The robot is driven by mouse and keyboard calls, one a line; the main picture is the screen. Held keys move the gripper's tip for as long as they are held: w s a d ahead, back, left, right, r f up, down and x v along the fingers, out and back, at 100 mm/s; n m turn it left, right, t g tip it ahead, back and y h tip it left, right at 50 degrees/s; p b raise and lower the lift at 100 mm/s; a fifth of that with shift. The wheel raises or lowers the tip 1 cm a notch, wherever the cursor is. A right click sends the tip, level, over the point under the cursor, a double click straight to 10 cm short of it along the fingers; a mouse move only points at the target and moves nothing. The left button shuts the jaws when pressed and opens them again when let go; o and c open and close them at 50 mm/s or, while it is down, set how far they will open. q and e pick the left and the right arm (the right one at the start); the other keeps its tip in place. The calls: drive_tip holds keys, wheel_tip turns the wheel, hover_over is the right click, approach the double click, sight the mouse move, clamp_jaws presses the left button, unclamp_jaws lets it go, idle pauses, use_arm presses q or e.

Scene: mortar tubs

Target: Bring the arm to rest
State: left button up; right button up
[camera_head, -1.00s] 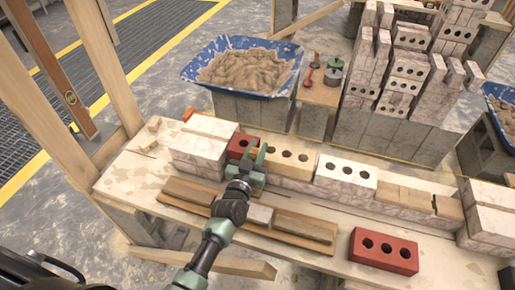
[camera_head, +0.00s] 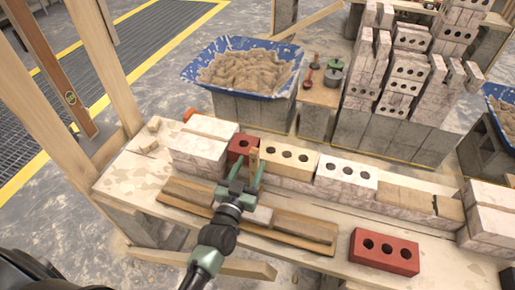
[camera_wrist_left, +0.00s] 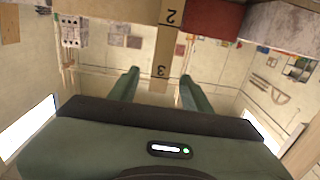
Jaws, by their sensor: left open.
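My left gripper (camera_head: 241,172) is open, its two green fingers apart, near the left end of the brick course. An upright wooden piece (camera_head: 254,162) stands by the joint between a red brick (camera_head: 238,146) and a buff three-hole brick (camera_head: 289,154). In the left wrist view this wooden piece (camera_wrist_left: 165,52) bears the marks 2 and 3. It shows beyond and between the open fingers (camera_wrist_left: 161,84), with space on both sides. My right gripper is not in view.
A white brick (camera_head: 346,177) is on the course and a loose red brick (camera_head: 383,251) lies on the bench front. Wooden boards (camera_head: 190,192) lie before the course. A blue mortar tub (camera_head: 243,68) stands behind. Brick stacks (camera_head: 200,150) flank the course.

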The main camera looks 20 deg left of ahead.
use_arm(q)
drive_tip(key=shift+s, duration=0.25)
drive_tip(key=shift+s+d+f+m+g+h, duration=0.25)
drive_tip(key=shift+s+d+m+g+h, duration=0.05)
drive_tip(key=s+a+f+m+g+y, duration=0.15)
drive_tip(key=s+g, duration=0.55)
drive_tip(key=s, duration=0.7)
drive_tip(key=s+a+f+n+g+h, duration=0.1)
drive_tip(key=s+a+f+g, duration=0.2)
drive_tip(key=s+g, duration=0.7)
drive_tip(key=s+f+t, duration=0.1)
drive_tip(key=s+f, duration=0.1)
drive_tip(key=f, duration=1.2)
drive_tip(key=s+f+t, duration=0.1)
drive_tip(key=s+f, duration=0.2)
drive_tip(key=f, duration=1)
drive_tip(key=s+a+f+g, duration=0.1)
drive_tip(key=s+a+f, duration=0.1)
drive_tip(key=s+f, duration=1.3)
drive_tip(key=shift+s+a+f+m+y, duration=0.15)
drive_tip(key=shift+s+f+m+y, duration=0.2)
drive_tip(key=shift+s, duration=0.35)
drive_tip(key=shift+r, duration=0.1)
